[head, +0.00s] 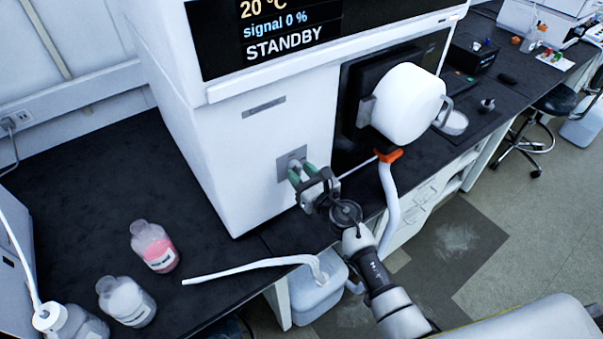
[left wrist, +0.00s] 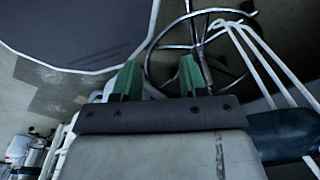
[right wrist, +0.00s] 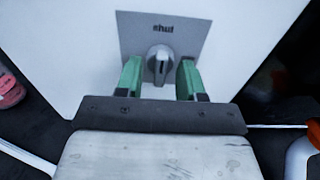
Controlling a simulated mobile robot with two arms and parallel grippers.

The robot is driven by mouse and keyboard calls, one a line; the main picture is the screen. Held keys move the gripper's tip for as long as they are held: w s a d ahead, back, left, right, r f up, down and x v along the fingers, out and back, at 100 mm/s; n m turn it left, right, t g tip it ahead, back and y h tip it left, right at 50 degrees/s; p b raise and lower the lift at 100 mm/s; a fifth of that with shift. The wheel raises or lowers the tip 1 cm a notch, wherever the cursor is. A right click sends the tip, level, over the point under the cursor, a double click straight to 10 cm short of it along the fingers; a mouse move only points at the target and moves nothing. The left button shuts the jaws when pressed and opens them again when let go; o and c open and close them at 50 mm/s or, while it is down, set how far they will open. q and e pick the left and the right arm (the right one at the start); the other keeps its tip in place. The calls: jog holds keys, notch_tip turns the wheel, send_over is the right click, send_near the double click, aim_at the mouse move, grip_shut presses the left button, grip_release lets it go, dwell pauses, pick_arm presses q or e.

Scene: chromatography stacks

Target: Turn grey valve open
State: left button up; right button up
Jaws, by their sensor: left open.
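The grey valve is a small knob (right wrist: 158,62) on a grey square plate (right wrist: 190,28) set in the white cabinet front. The word "shut" is printed above the knob, and its light pointer line stands about upright in the right wrist view. The plate (head: 284,160) also shows in the head view, low on the cabinet. My right gripper (right wrist: 160,78) is open, its green fingertips on either side of the knob with a gap visible on each side. My left gripper (left wrist: 158,80) is open and empty over the floor, away from the valve; the head view does not show it.
The white cabinet (head: 225,140) stands on a black bench (head: 110,190) and carries a display reading "STANDBY". A bottle with pink liquid (head: 154,247) and a white bottle (head: 126,301) stand at the left.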

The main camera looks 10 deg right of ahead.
jog(key=shift+w, duration=0.1)
jog(key=c, duration=0.5)
jog(key=shift+c, duration=0.2)
jog(key=shift+m, duration=0.4)
jog(key=m+p, duration=0.1)
jog(key=m, duration=0.1)
jog(key=shift+m, duration=0.4)
jog(key=m, duration=0.3)
jog(key=shift+m, duration=0.3)
jog(key=m+p, duration=0.1)
jog(key=m, duration=0.4)
jog(key=shift+m, duration=0.3)
jog(key=m, duration=0.4)
jog(key=shift+m+p, duration=0.35)
jog(key=shift+m, duration=0.35)
